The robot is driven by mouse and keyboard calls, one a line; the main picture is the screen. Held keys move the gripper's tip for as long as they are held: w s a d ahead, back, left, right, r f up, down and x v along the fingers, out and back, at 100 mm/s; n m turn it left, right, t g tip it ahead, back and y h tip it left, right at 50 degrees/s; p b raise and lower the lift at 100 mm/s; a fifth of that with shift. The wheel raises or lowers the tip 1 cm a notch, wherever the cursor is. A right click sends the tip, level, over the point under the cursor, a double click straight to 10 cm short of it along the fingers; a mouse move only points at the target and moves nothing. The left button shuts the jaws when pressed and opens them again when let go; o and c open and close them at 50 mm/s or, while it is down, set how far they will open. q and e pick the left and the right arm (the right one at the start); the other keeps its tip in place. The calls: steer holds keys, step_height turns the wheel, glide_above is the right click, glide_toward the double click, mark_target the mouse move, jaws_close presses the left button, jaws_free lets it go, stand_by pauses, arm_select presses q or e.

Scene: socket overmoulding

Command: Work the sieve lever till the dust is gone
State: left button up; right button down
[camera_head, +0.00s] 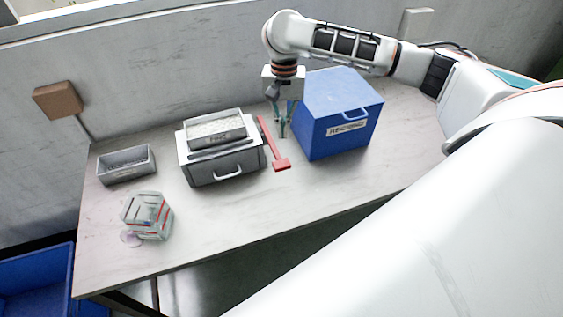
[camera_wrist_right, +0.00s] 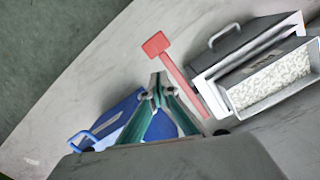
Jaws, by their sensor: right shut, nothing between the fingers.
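The sieve (camera_head: 225,165) is a grey box with a drawer handle, and a tray (camera_head: 216,131) of pale granules sits on top. Its red lever (camera_head: 272,146) lies along the right side, with a flat square end toward the table's front. My right gripper (camera_head: 282,134) is shut and empty, pointing down between the lever and the blue box. In the right wrist view, the gripper (camera_wrist_right: 160,77) shows its fingertips together, just beside the lever (camera_wrist_right: 184,75) and apart from its square end. The granules (camera_wrist_right: 271,80) also show there; I cannot make out dust. My left gripper is out of view.
A blue box (camera_head: 338,112) with a handle and label stands close to the right of my right gripper. A small grey tray (camera_head: 126,166) and a clear container with red bands (camera_head: 148,215) stand at left. The table's front middle is clear.

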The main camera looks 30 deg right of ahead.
steer(key=shift+w+d+r, duration=0.15)
steer(key=shift+r, duration=1.6)
